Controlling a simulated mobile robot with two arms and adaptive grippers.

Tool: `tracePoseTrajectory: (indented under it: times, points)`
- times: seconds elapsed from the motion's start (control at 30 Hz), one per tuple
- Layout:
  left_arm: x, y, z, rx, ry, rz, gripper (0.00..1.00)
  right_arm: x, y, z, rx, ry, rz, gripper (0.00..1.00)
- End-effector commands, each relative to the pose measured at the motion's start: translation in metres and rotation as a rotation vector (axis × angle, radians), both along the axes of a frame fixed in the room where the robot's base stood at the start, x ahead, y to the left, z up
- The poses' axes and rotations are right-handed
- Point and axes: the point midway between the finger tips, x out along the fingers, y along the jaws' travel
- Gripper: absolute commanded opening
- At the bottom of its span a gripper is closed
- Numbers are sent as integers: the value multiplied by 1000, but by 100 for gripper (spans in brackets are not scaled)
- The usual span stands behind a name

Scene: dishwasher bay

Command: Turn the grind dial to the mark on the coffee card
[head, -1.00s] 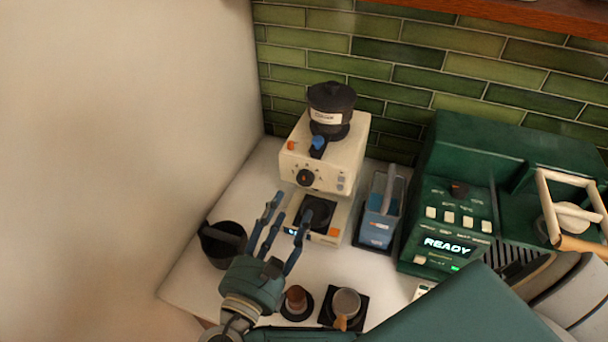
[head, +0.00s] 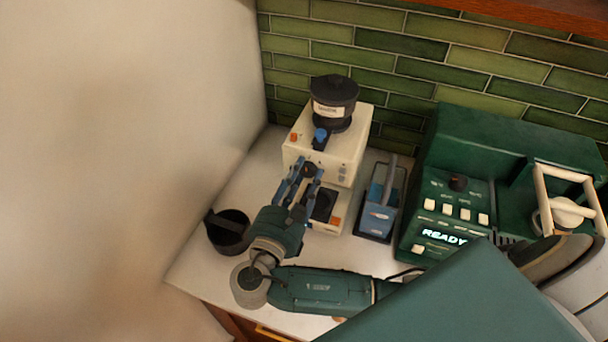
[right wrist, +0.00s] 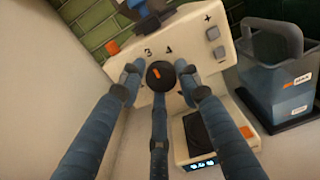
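The cream grinder (head: 345,150) stands against the tiled wall with a black hopper on top. Its black grind dial (right wrist: 160,74) has an orange pointer mark, pointing up and slightly left, below the numerals 3 and 4. My right gripper (head: 305,168) is at the grinder's front. In the right wrist view its fingers (right wrist: 159,78) are spread around the dial, one on each side and one below. Narrow gaps seem to show beside the dial; contact is hard to judge. I cannot make out the coffee card. My left gripper is not in view.
A blue container (head: 380,212) stands right of the grinder, beside the green coffee machine (head: 450,170) reading READY. A black bin (head: 228,232) with a bar stands at left. A small scale (right wrist: 202,135) with a lit display sits below the dial. My arm covers the front counter.

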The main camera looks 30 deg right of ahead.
Motion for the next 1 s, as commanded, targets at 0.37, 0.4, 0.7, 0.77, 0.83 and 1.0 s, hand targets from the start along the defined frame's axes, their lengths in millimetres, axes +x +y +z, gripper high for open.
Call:
tracePoseTrajectory:
  times: [0.37, 0.4, 0.7, 0.77, 0.83, 1.0]
  points:
    - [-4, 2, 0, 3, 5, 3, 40, -1, 0, 2, 10, -16, -3, 5]
    - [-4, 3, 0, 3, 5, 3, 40, -1, -1, 2, 17, -24, -3, 5]
    - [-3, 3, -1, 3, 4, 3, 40, -2, -1, 2, 128, -150, -4, 5]
    - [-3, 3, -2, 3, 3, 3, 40, -2, -1, 1, 161, -186, -5, 5]
    - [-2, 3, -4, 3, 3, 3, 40, -2, -1, 1, 205, -235, -5, 5]
    - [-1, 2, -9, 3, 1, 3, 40, -3, -2, 0, 312, -357, -6, 5]
